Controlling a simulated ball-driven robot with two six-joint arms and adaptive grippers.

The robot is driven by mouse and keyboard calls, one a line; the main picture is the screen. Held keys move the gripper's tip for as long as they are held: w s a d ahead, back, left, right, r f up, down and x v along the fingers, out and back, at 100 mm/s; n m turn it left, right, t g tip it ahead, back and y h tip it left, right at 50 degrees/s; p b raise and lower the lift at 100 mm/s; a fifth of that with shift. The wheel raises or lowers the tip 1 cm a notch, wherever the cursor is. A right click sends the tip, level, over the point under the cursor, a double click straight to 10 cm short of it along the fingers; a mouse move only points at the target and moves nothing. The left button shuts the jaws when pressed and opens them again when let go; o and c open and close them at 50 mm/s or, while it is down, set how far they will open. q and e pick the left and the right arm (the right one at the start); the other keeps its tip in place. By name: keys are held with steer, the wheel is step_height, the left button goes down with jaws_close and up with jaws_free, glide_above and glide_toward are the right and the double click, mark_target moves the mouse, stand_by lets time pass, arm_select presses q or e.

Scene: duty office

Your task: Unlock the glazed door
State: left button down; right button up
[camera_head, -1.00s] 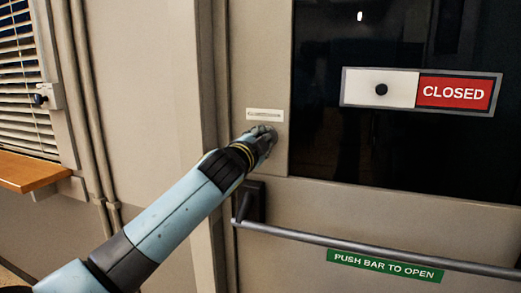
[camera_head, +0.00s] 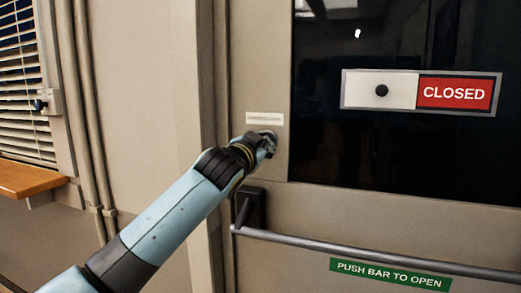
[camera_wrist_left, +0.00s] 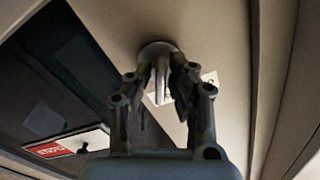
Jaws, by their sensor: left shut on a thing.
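The glazed door (camera_head: 258,85) fills the right of the head view, with a dark glass pane (camera_head: 400,145). My left gripper (camera_head: 268,143) is at the door's left stile, just below a small pale label (camera_head: 265,118). In the left wrist view, my left gripper's fingers (camera_wrist_left: 160,88) are shut on a grey metal thumb-turn (camera_wrist_left: 158,50) with a round base on the door face. In the head view the hand hides most of the thumb-turn. My right gripper is in neither view.
A grey push bar (camera_head: 350,255) crosses the door below the gripper, above a green "PUSH BAR TO OPEN" sign (camera_head: 390,274). A "CLOSED" slider sign (camera_head: 455,93) is on the glass. Pipes (camera_head: 88,120), a blind (camera_head: 20,70) and a wooden sill (camera_head: 28,180) are at left.

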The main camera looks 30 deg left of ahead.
arm_select(q)
steer(key=n+b, duration=0.2)
steer(key=shift+f+n, duration=0.25)
steer(key=shift+n, duration=0.05)
steer(key=n+b, duration=0.1)
steer(key=n, duration=0.1)
steer(key=shift+r+n, duration=0.1)
steer(key=shift+n, duration=0.6)
steer(key=c, duration=1.4)
jaws_free()
steer(key=shift+r, duration=0.1)
